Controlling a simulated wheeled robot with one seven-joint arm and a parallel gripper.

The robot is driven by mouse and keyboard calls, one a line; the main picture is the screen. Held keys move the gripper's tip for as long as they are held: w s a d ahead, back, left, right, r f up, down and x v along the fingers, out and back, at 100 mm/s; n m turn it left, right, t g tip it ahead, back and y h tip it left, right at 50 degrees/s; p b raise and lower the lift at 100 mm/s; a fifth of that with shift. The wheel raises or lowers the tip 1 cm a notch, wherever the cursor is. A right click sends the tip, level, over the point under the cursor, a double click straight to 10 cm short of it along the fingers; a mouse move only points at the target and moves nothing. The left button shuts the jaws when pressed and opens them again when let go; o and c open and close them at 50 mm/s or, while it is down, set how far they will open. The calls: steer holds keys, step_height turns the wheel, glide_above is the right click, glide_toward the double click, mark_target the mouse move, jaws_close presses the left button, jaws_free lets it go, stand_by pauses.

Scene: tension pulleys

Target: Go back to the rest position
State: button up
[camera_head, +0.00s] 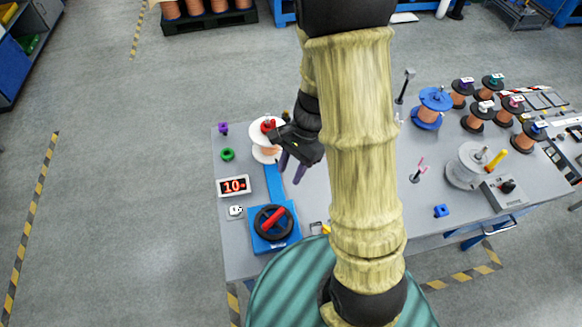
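My gripper (291,168) hangs over the left part of the grey table (240,253), with its two dark fingers pointing down and apart. Nothing shows between the fingers. Beside it on the left stands a white spool with copper wire (266,150) and a red top. My arm in its tan sleeve comes down the middle of the picture and hides part of the table behind it. The gripper looks close to the white spool; I cannot tell whether they touch.
A blue device with a black wheel (273,223) and red handle sits at the front left, near a display reading 10 (233,186). A blue spool (431,108), a grey spool (468,167) and several black-flanged spools (479,116) stand at the right. Floor at the left is clear.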

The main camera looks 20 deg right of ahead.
stand_by(0.3)
steer(key=s+d+r+n+t+h, duration=0.2)
steer(key=r+n, duration=0.2)
steer(key=n, duration=0.1)
steer(key=s+d+r+n+t+h, duration=0.1)
steer(key=r+n+t, duration=0.2)
steer(key=n, duration=0.3)
steer(key=shift+s+d+r+n+h, duration=0.3)
steer(key=shift+s+d+r+h, duration=0.1)
steer(key=shift+r, duration=0.25)
steer(key=shift+w+a, duration=0.15)
stand_by(0.8)
